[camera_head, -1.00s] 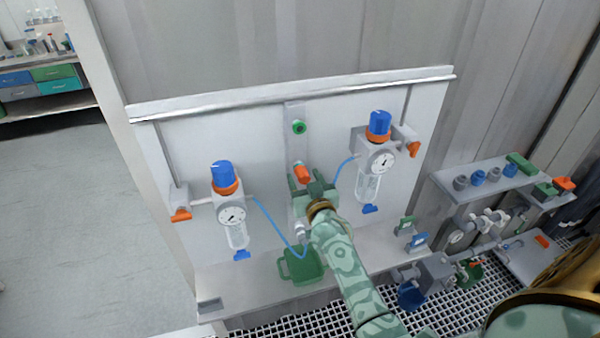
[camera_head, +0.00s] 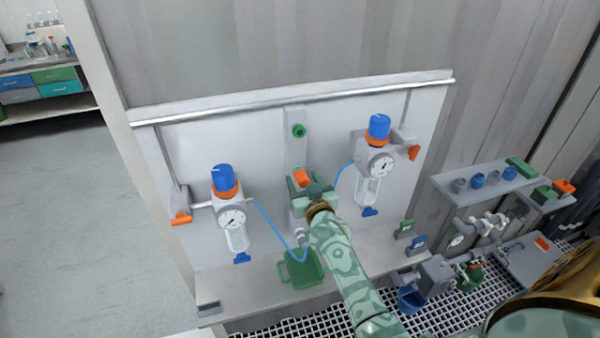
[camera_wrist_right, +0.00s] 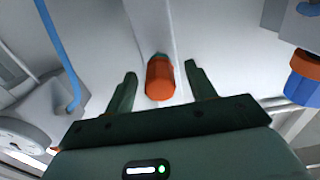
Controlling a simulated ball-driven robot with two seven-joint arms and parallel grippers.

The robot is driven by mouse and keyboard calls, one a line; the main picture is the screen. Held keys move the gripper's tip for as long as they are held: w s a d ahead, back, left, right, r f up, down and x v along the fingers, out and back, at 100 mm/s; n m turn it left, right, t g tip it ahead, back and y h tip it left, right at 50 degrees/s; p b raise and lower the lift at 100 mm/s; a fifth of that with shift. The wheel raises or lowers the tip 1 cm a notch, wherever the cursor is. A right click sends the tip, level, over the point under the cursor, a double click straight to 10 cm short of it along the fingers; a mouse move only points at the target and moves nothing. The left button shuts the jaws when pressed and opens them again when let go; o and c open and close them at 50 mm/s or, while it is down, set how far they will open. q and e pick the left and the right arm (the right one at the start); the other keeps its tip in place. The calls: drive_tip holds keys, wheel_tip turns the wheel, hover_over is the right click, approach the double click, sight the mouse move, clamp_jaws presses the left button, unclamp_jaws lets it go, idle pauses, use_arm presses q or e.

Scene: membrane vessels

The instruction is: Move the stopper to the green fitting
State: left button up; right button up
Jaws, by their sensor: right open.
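The orange stopper (camera_head: 302,178) sits on the grey vertical strip in the middle of the white panel. It also shows in the right wrist view (camera_wrist_right: 160,80), between the two fingers and apart from both. The green fitting (camera_head: 299,131) is a round port higher on the same strip. My right gripper (camera_head: 310,188) is open around the stopper; it also shows in the right wrist view (camera_wrist_right: 160,92). In the head view its fingers partly cover the stopper's lower end. My left gripper is not in view.
Blue-capped regulators with gauges stand left (camera_head: 229,205) and right (camera_head: 376,155) of the strip. A thin blue hose (camera_head: 276,231) hangs below between them. A green jug (camera_head: 301,270) stands on the ledge. Valves and pipework (camera_head: 488,226) are at the right.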

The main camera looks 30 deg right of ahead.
sight(305, 184)
idle(0.8)
clamp_jaws()
drive_tip(key=shift+s+p, duration=0.3)
drive_tip(key=shift+p, duration=0.25)
drive_tip(key=shift+s+a+r+p, duration=0.1)
drive_tip(key=shift+s+p, duration=0.1)
drive_tip(key=shift+s, duration=0.15)
drive_tip(key=shift+s+a+p, duration=0.1)
drive_tip(key=shift+s+p, duration=0.05)
drive_tip(key=shift+s, duration=0.2)
drive_tip(key=shift+s+a+p, duration=0.1)
drive_tip(key=shift+s+p, duration=0.25)
drive_tip(key=shift+p+v, duration=0.95)
drive_tip(key=shift+v, duration=0.7)
